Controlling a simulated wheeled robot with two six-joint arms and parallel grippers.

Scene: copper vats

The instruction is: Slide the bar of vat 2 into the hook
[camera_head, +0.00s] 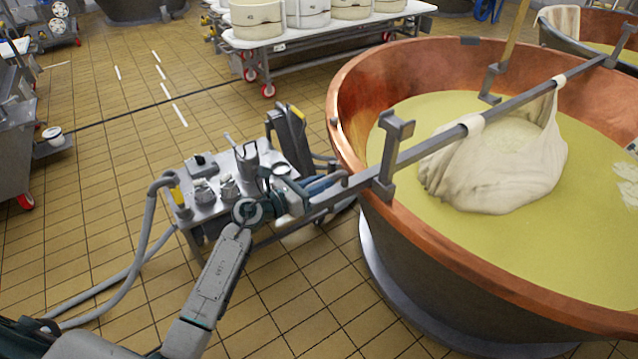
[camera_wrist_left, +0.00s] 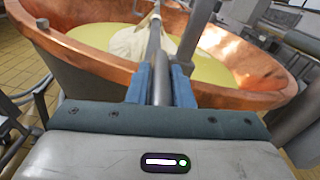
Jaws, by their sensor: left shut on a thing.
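Vat 2 (camera_head: 345,95) is a large copper vat of yellow liquid at the right. A grey bar (camera_head: 430,147) crosses above it, and a white cloth bundle (camera_head: 510,160) hangs from the bar into the liquid. My left gripper (camera_head: 318,198) is shut on the bar's near end, outside the rim. In the left wrist view the bar (camera_wrist_left: 154,45) runs away between the blue fingers (camera_wrist_left: 161,82). A grey hook (camera_head: 398,128) stands at the near rim, right by the bar; I cannot tell whether the bar is seated in it. My right gripper is not in view.
A grey wheeled cart (camera_head: 205,205) with fittings and hoses stands beside my left arm. A white table (camera_head: 290,42) with round moulds stands behind. Another copper vat (camera_head: 600,25) is at the upper right. The tiled floor at the left is mostly clear.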

